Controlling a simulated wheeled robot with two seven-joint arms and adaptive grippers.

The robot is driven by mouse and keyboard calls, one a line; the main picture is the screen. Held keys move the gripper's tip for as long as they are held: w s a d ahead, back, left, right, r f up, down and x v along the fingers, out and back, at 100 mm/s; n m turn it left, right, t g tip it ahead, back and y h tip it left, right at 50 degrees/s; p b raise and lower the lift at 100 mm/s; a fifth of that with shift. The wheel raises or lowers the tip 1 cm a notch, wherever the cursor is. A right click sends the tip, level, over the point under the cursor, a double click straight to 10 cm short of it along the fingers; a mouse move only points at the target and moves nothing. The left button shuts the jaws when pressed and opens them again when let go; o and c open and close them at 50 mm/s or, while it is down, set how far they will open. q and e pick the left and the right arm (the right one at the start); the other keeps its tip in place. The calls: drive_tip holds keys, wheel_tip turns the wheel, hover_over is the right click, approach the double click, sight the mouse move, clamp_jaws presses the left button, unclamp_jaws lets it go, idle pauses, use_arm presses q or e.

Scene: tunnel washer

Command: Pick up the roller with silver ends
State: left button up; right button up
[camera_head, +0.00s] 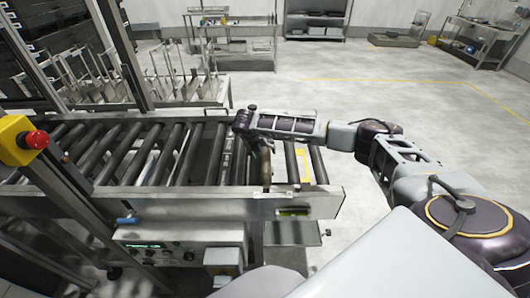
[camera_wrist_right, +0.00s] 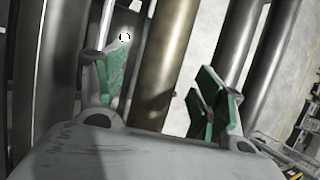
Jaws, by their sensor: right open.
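My right gripper (camera_head: 252,130) reaches in from the right over the conveyor's rollers. It also shows in the right wrist view (camera_wrist_right: 160,88), where its green-padded fingers are open. A brownish roller (camera_wrist_right: 162,65) runs between the fingers, with a visible gap to the right finger; I cannot tell whether the left finger touches it. In the head view, a brownish roller (camera_head: 265,166) shows just below the gripper, partly covered by it. I cannot make out silver ends on it. My left gripper is not in view.
Several dark rollers (camera_head: 170,152) lie side by side in the conveyor frame (camera_head: 180,207). A yellow box with a red button (camera_head: 36,140) stands at the left. A control panel (camera_head: 160,252) sits below the conveyor. The floor (camera_head: 400,110) at the right is mostly clear.

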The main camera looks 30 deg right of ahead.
drive_tip(key=shift+x, duration=1.4)
drive_tip(key=shift+c, duration=0.2)
clamp_jaws()
drive_tip(key=shift+r, duration=0.15)
